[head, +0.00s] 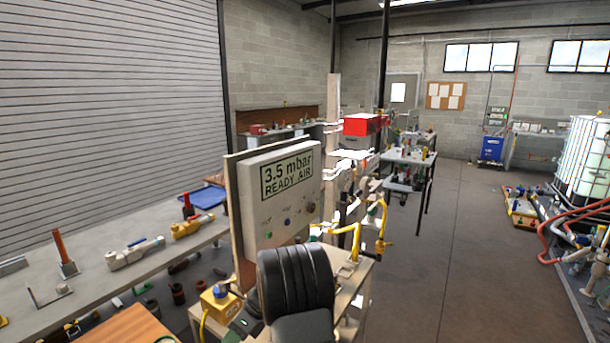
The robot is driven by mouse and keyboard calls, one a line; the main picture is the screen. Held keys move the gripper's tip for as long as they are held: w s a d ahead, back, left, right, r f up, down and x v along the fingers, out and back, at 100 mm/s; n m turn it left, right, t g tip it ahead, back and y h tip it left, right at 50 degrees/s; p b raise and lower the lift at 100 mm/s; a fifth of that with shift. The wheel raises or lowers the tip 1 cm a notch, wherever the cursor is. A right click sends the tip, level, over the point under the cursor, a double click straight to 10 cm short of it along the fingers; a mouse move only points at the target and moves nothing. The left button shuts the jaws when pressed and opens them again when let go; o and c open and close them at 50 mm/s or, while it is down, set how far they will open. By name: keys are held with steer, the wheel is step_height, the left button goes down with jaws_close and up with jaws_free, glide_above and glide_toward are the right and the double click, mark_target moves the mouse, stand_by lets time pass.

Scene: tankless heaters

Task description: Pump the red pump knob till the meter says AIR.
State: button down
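The meter (280,195) is a pale panel box on an upright wooden board in the middle of the head view. Its screen reads "3.5 mbar" with "READY AIR" below. Small knobs or buttons, one of them blue, sit on its face under the screen. I cannot make out a red pump knob for certain; the area in front of the meter's base is partly covered by a large black ribbed shape, which may be part of my arm. My gripper's fingers do not show.
Yellow pipes (355,240) stand right of the meter. A yellow box (220,303) sits at its lower left. A long grey bench (150,285) on the left holds fittings and tools. The floor (470,260) to the right is open, up to red hoses (550,255) and a white tank (588,160).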

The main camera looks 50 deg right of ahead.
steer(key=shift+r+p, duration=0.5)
steer(key=shift+p, duration=0.05)
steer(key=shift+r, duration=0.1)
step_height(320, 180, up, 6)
steer(key=p, duration=0.5)
steer(key=shift+p, duration=0.4)
stand_by(0.4)
